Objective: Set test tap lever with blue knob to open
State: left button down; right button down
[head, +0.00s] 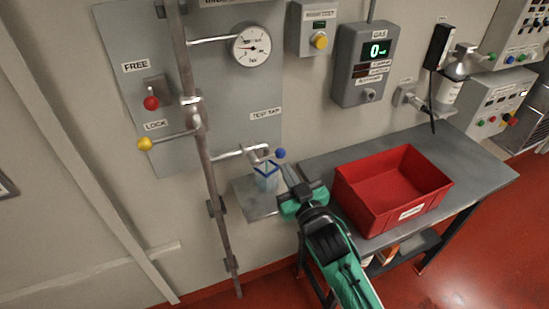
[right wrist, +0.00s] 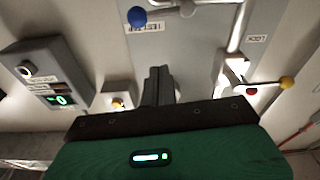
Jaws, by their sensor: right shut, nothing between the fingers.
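The test tap (head: 252,154) sits on a pipe off the wall riser, under the "TEST TAP" label. Its lever ends in a blue knob (head: 280,153) that points right. The blue knob also shows at the top of the right wrist view (right wrist: 137,17), with part of the lever beside it. My right gripper (head: 287,172) is just below the blue knob in the head view, shut and empty. Its closed fingers show in the right wrist view (right wrist: 158,80), apart from the knob there. Whether they touch it cannot be told from the head view. My left gripper is out of view.
A clear container with a blue rim (head: 266,176) stands on a small shelf (head: 247,200) under the tap. A red bin (head: 350,195) stands on the grey bench right of my arm. A yellow-knobbed lever (head: 145,144) and red-knobbed lever (head: 151,103) are at left.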

notch_tip(320, 180, up, 2)
jog(key=p, duration=0.4)
send_over(275, 156)
jog(key=s, duration=0.2)
notch_tip(275, 156, down, 4)
jog(key=shift+a+f+p, duration=0.1)
jog(key=shift+a+p, duration=0.05)
jog(key=shift+p, duration=0.3)
jog(key=shift+w, duration=0.1)
jog(key=shift+f, duration=0.1)
